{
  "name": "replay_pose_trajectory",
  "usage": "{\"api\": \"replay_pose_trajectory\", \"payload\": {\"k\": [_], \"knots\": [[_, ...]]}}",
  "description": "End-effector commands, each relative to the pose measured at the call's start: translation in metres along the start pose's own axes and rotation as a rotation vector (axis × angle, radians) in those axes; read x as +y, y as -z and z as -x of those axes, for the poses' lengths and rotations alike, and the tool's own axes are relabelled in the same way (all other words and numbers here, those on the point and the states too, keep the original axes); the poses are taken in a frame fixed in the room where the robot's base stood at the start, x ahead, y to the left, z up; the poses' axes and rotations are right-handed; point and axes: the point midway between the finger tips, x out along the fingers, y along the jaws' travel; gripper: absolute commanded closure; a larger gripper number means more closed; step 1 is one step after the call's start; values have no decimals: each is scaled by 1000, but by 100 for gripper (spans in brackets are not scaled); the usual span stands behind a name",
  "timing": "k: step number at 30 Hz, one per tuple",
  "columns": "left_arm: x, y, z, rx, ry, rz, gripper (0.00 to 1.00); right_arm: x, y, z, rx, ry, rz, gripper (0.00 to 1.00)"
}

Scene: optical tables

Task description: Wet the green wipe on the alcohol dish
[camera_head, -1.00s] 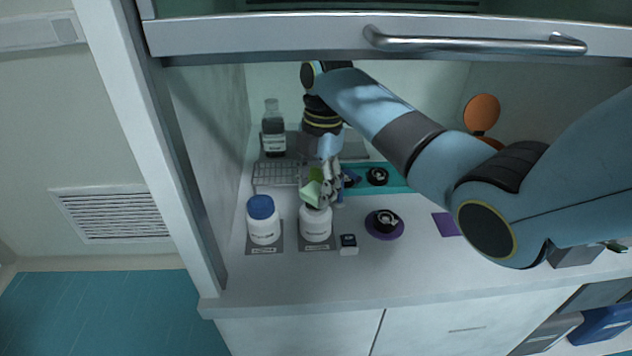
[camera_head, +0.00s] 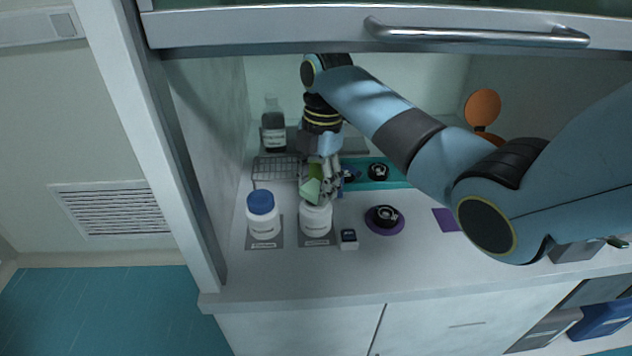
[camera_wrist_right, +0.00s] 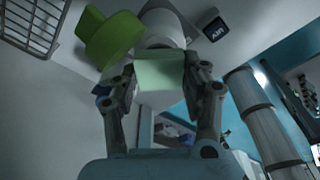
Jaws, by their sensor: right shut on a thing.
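My right gripper (camera_head: 322,188) is shut on the pale green wipe (camera_head: 311,190). In the right wrist view the wipe (camera_wrist_right: 160,80) is a folded block between the two fingers (camera_wrist_right: 163,88). The gripper is just above the white bottle (camera_head: 316,220) on a grey labelled mat; I cannot tell whether the wipe touches its top. The bottle top (camera_wrist_right: 162,27) shows behind the wipe in the wrist view. No part is clearly readable as the alcohol dish. My left gripper is not in view.
A blue-capped white bottle (camera_head: 263,222) stands to the left. A wire rack (camera_head: 276,168) and dark bottle (camera_head: 273,132) are behind. The front counter strip is clear.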

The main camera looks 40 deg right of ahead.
Motion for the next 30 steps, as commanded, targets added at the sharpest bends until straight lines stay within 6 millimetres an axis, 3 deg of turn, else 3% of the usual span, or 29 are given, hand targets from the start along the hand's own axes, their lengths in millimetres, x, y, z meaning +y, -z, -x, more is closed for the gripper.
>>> {"api": "replay_pose_trajectory", "payload": {"k": [30], "knots": [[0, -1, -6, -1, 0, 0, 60, 0, -2, -13, 0, 0, 0, 80]]}}
